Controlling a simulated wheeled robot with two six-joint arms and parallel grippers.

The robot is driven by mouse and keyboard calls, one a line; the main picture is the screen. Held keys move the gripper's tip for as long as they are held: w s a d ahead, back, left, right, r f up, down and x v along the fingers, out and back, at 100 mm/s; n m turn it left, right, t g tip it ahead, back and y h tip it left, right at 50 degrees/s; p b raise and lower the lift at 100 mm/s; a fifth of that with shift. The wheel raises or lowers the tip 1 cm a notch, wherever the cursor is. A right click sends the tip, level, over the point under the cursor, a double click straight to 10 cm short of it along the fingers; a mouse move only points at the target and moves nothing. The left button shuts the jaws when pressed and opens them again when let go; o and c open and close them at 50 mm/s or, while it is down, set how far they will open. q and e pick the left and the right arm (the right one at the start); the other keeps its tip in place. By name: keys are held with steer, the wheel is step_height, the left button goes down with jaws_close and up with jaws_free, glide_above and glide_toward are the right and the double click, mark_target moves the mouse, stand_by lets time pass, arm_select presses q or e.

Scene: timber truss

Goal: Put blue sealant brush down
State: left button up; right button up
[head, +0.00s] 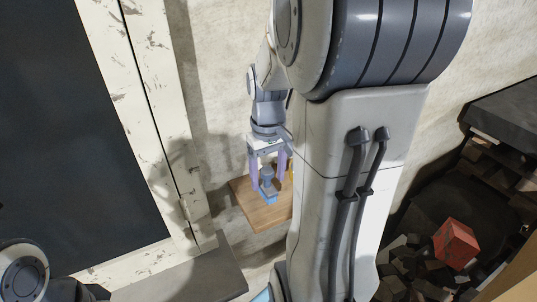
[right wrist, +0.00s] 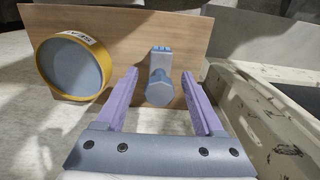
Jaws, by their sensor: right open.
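The blue sealant brush (head: 268,190) stands on a small wooden board (head: 262,217), below my right gripper (head: 268,184) in the head view. In the right wrist view the brush (right wrist: 160,85) shows a blue-grey knob-like handle and a lighter blue end on the board (right wrist: 120,30). My right gripper (right wrist: 159,78) is open, its purple fingers on either side of the brush with gaps visible on both sides. My left gripper is out of view; only part of that arm shows at the lower left of the head view.
A yellow-rimmed round tin (right wrist: 75,65) is on the board left of the brush in the wrist view. A chipped cream frame with a dark panel (head: 85,130) stands left. A red block (head: 455,243) lies among dark rubble at right.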

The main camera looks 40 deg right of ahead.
step_height(320, 180, up, 9)
steer(key=shift+r+b, duration=0.2)
steer(key=shift+b, duration=0.2)
steer(key=s+a+f+n, duration=0.1)
steer(key=a+f+n, duration=0.2)
steer(key=a, duration=0.6)
steer(key=a+f+n, duration=0.3)
steer(key=a, duration=0.7)
steer(key=s+a+f+n+y, duration=0.1)
steer(key=s+a+f+n, duration=0.3)
steer(key=s+a, duration=0.4)
steer(key=shift+s+a+f, duration=0.35)
steer(key=shift+s+f, duration=0.5)
steer(key=shift+s, duration=0.15)
